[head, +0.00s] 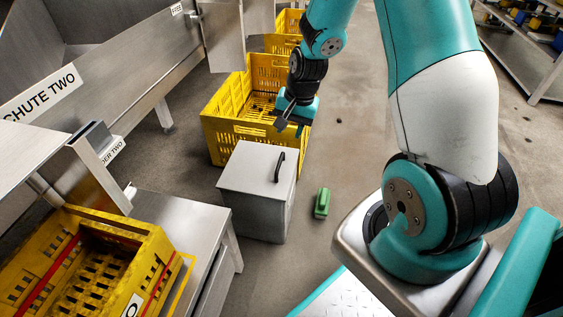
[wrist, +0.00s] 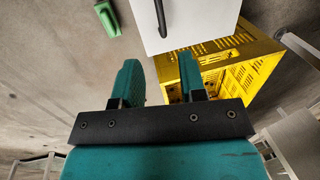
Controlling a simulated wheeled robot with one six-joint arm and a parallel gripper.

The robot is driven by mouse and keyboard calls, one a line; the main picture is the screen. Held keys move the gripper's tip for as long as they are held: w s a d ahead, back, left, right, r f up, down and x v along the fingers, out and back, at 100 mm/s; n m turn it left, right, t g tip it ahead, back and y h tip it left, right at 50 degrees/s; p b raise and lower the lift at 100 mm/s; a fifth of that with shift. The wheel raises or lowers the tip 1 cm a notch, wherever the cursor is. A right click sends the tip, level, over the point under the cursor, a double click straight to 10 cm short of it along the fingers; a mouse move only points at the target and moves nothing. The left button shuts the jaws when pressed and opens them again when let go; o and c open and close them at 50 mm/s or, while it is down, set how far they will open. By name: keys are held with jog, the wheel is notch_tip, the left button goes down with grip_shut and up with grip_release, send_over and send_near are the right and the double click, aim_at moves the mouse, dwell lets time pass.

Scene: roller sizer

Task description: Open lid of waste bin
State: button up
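The waste bin (head: 258,213) is a grey box on the floor, and its flat lid (head: 248,168) is shut. A black bar handle (head: 279,167) stands on the lid near its right edge. In the wrist view the pale lid (wrist: 200,22) is at the top, with the handle (wrist: 161,16) at its left side.
A yellow crate (head: 222,133) stands right behind the bin, with its wall also in the wrist view (wrist: 240,78). A green object (head: 322,203) lies on the floor right of the bin. A steel bench (head: 195,226) with another yellow crate is at left.

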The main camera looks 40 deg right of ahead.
aim_at(281, 160)
jog(key=f+b, duration=0.1)
jog(key=f, duration=0.2)
jog(key=w+a+f+b, duration=0.1)
jog(key=f+b, duration=0.1)
jog(key=f, duration=0.2)
jog(key=f+b, duration=0.2)
jog(key=f, duration=0.2)
jog(key=shift+w+a+f, duration=0.1)
jog(key=shift+w+a, duration=0.1)
jog(key=shift+w, duration=0.2)
grip_shut()
